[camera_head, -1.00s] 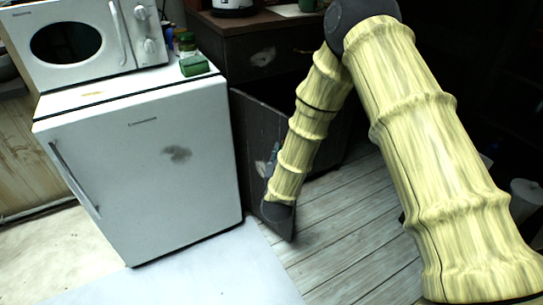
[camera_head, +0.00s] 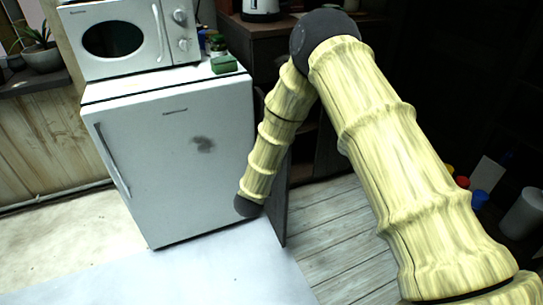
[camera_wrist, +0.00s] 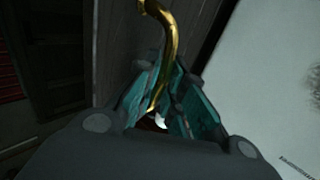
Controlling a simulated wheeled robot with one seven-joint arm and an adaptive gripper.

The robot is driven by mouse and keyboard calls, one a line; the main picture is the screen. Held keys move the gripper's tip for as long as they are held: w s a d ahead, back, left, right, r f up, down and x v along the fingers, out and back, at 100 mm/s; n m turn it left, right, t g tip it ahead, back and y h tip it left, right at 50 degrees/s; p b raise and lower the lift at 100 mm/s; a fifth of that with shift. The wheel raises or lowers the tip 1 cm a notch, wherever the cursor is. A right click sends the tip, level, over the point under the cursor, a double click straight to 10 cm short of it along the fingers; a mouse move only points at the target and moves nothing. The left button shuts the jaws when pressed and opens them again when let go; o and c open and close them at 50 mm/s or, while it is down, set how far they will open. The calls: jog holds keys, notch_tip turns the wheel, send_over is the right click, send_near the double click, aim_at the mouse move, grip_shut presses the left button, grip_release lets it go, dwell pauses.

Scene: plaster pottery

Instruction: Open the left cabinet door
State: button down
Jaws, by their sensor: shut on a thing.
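The left cabinet door (camera_head: 281,208) is dark and stands swung out from the cabinet, nearly edge-on in the head view, close beside the fridge. Its curved gold handle (camera_wrist: 170,30) shows in the wrist view against the dark door. My gripper (camera_wrist: 165,88), with teal finger pads, is shut around the lower part of that handle. In the head view the gripper itself is hidden; only my arm's dark end shows by the fridge's lower right side. My arm covers much of the cabinet (camera_head: 262,50).
A white fridge (camera_head: 165,165) stands directly left of the door, with a microwave (camera_head: 130,38) and a green item (camera_head: 224,64) on top. Grey plank floor (camera_head: 325,220) lies open to the right of the door. A white cylinder (camera_head: 524,213) stands at the far right.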

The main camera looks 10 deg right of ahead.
jog(key=c, duration=1.5)
grip_release()
jog(key=shift+d, duration=0.15)
jog(key=v, duration=1.2)
jog(key=shift+f, duration=0.1)
